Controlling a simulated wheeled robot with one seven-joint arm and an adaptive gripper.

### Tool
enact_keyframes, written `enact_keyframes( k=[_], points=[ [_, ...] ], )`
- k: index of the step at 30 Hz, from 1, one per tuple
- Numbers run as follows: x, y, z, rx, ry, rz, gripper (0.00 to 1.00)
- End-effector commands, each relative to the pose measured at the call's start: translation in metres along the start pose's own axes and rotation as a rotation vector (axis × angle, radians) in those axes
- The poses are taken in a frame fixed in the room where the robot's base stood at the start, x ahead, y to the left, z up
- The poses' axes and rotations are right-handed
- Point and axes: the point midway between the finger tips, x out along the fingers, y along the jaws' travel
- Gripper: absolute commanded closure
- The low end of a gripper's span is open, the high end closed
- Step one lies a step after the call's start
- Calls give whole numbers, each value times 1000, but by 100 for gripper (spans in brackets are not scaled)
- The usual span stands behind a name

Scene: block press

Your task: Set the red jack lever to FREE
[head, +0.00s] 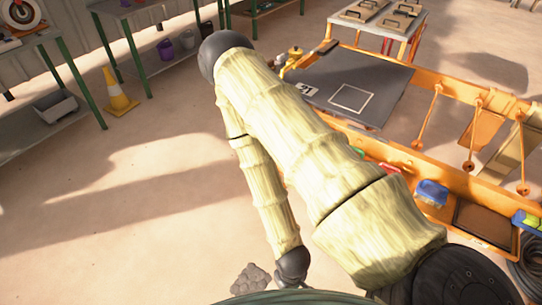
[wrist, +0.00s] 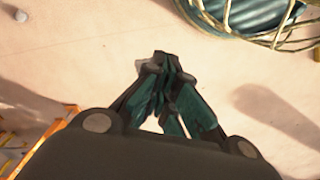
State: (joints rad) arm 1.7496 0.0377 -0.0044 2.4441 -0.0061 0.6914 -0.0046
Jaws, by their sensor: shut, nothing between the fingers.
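My gripper (wrist: 163,62) is shut and empty in the wrist view, its dark teal fingers together above the pale floor. In the head view my bent arm crosses the middle, and the fingers cannot be made out. I cannot pick out the red jack lever in either view. The orange press frame (head: 455,90) stands at the right in the head view, with a dark plate (head: 385,82) marked with a white square and a number label (head: 305,89). My arm hides part of this frame.
Several orange rods hang along the frame. A blue bin (head: 432,192) sits on its lower shelf. A yellow cone (head: 118,92) stands by a green-legged shelf at the left. A basket-like coil (wrist: 255,15) lies at the top right in the wrist view.

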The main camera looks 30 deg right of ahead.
Motion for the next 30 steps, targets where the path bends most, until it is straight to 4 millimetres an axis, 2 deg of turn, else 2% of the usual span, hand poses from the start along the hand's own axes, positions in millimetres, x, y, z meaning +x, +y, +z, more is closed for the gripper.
enact_keyframes(
  k=[5,8,12,18,24,30],
  points=[
    [49,15,-18,-97,-16,13,100],
    [87,32,-36,-195,-39,30,100],
    [136,60,-64,-352,-79,63,100],
    [196,107,-111,-584,-150,132,100],
    [241,156,-167,-815,-237,229,100],
    [272,205,-232,-1040,-345,353,100]
  ],
)
